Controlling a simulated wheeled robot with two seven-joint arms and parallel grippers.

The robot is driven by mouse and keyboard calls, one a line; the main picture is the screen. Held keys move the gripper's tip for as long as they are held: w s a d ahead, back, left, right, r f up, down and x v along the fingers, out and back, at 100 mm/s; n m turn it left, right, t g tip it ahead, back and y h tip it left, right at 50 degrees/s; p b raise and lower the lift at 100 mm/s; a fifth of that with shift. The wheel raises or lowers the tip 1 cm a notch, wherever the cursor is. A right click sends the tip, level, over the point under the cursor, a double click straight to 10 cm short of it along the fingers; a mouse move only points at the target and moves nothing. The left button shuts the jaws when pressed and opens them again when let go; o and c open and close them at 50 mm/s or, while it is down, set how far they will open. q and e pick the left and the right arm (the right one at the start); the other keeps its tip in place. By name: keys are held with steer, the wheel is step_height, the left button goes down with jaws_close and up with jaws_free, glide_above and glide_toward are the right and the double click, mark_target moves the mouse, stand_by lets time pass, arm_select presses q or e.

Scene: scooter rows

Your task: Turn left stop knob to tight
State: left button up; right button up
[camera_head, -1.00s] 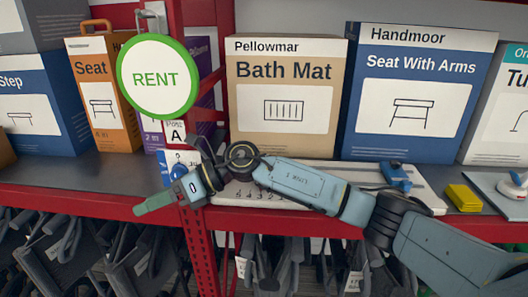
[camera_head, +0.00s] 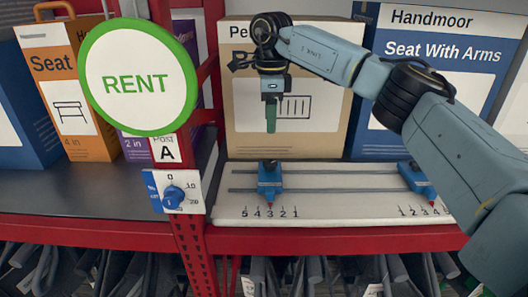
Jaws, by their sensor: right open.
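A white board (camera_head: 345,208) lies on the shelf with two rails and number scales. The left stop (camera_head: 269,182) is a blue block on the rails, its red pointer near the 3. Its dark knob (camera_head: 269,164) is on top; whether it is tight or loose I cannot tell. The right stop (camera_head: 416,179) stands near the 4, partly beside my arm. My left gripper is not in view.
A blue dial (camera_head: 173,197) with a number scale is on the red post at the left, under a round RENT sign (camera_head: 138,77). A red shelf edge (camera_head: 330,240) runs in front.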

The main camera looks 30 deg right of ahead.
glide_above(270, 163)
step_height(270, 163, down, 6)
steer(key=shift+s+r, duration=0.15)
step_height(270, 163, down, 5)
steer(key=shift+f+p, duration=0.2)
steer(key=shift+p, duration=0.25)
steer(key=shift+f, duration=0.45)
steer(key=c, duration=1)
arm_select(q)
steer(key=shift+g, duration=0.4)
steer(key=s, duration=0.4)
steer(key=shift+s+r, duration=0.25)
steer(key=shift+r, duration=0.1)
